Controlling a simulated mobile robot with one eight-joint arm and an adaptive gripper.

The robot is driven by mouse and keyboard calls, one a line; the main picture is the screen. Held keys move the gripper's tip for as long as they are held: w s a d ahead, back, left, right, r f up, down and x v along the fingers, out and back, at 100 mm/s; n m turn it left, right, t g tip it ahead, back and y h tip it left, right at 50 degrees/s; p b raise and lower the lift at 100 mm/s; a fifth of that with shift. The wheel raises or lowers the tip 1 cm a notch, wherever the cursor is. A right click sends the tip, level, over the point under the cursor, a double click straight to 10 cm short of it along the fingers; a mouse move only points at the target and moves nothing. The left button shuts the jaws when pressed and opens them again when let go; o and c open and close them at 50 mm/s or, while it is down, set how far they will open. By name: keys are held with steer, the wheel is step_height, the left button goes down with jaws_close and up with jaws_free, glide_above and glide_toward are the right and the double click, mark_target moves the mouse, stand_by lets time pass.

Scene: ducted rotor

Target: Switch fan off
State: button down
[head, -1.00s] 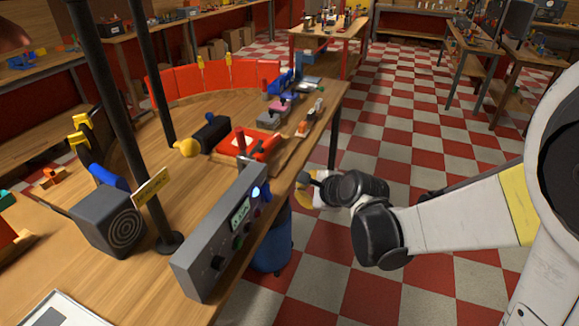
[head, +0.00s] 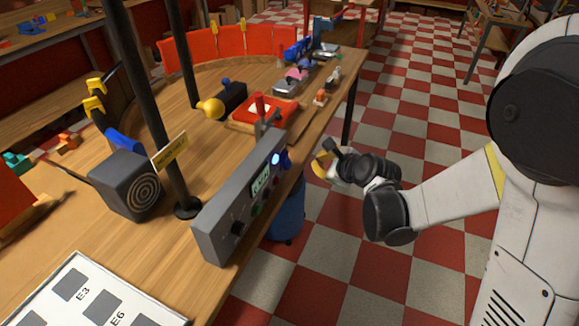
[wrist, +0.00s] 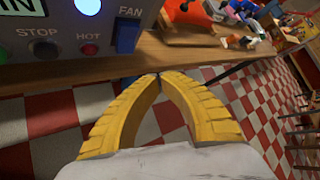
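The grey control panel (head: 218,222) stands at the table's edge. The blue rocker switch labelled FAN (wrist: 127,37) is on its front face, upper middle of the wrist view; it also shows in the head view (head: 285,160). A lit round light (wrist: 88,6) is left of the FAN label. My gripper (wrist: 158,76) has yellow fingers whose tips meet, with nothing seen between them. It is apart from the switch, to its lower right in the wrist view. In the head view my gripper (head: 322,164) is off the table's edge, right of the panel.
STOP (wrist: 45,48) and HOT (wrist: 88,49) buttons sit left of the switch, with a green button (wrist: 3,55) at the edge. A black post (head: 187,207) and a grey speaker-like box (head: 125,185) stand behind the panel.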

steer(key=w+a+f+b, duration=0.1)
steer(key=w+a+f, duration=0.1)
steer(key=a, duration=0.3)
steer(key=shift+a+f+b, duration=0.2)
steer(key=shift+f+b, duration=0.15)
steer(key=shift+b, duration=0.05)
stand_by(1.2)
steer(key=shift+w+a+f, duration=0.1)
steer(key=shift+a+f, duration=0.05)
steer(key=shift+a, duration=0.15)
steer(key=shift+w+a+f+b, duration=0.15)
steer(key=shift+a+f+b, duration=0.05)
steer(key=shift+a+b, duration=0.25)
stand_by(0.6)
steer(key=shift+d, duration=0.15)
steer(key=shift+s+d+r, duration=0.3)
steer(key=shift+d+r, duration=0.1)
steer(key=shift+d, duration=0.25)
steer(key=shift+d, duration=0.1)
steer(key=shift+s+d+r+p, duration=0.25)
steer(key=shift+d+r, duration=0.1)
steer(key=shift+d, duration=0.35)
steer(key=shift+s+d+r+p, duration=0.3)
steer(key=shift+d+r, duration=0.05)
steer(key=shift+d, duration=0.3)
steer(key=shift+s+d+r+p, duration=0.25)
steer(key=shift+d+r, duration=0.1)
steer(key=shift+d, duration=0.35)
